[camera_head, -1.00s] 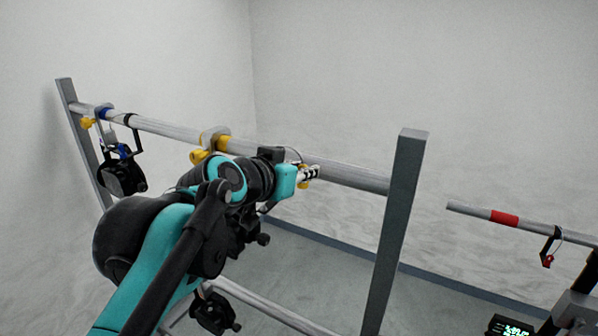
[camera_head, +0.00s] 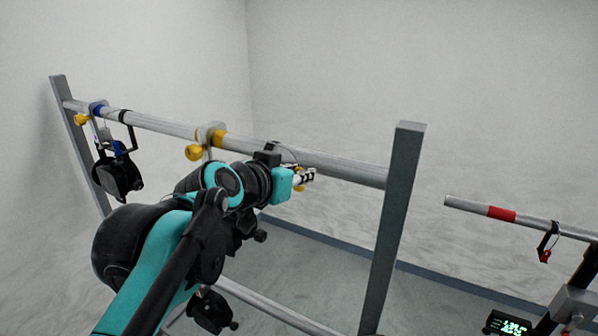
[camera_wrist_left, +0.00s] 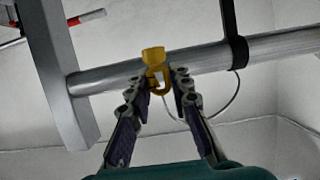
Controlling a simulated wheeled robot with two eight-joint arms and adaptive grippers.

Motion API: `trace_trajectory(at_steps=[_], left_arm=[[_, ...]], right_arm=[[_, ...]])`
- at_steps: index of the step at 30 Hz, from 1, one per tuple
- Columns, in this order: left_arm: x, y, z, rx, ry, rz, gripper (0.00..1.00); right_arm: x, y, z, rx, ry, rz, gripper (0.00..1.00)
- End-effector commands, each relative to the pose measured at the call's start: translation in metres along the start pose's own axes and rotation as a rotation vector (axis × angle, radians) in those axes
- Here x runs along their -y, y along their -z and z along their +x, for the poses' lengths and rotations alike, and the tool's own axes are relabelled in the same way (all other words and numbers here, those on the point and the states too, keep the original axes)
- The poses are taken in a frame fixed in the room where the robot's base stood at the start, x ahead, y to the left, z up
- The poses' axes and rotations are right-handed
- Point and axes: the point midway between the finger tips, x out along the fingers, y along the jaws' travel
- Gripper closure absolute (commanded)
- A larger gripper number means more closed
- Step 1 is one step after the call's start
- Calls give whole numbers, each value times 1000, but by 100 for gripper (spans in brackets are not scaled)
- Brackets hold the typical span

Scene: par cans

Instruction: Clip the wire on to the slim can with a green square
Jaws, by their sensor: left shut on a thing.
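My left gripper (camera_head: 308,176) is at the front rail, left of the right post. In the left wrist view, its fingers (camera_wrist_left: 159,92) are shut on a yellow clip (camera_wrist_left: 153,56), seen in front of the rail. A thin wire (camera_wrist_left: 214,117) curves from the clip area towards a black strap (camera_wrist_left: 234,45) over the rail. I cannot tell whether the clip touches the rail. A black can (camera_head: 118,176) hangs at the rail's left end, beside blue tape. I cannot make out a green square. My left arm hides the can nearest the gripper. My right gripper is not in view.
The rail (camera_head: 335,166) runs between a left post (camera_head: 80,140) and a right post (camera_head: 395,225). Another black can (camera_head: 211,311) is low at the front. A second rail with a red band (camera_head: 502,214) and a red clip (camera_head: 545,256) is at right.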

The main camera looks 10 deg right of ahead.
Motion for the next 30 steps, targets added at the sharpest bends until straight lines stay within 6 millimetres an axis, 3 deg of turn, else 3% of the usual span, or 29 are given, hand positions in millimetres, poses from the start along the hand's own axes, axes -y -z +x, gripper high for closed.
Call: trace_trajectory(at_steps=[30], left_arm=[[0,-26,10,0,0,0,100]], right_arm=[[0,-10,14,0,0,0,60]])
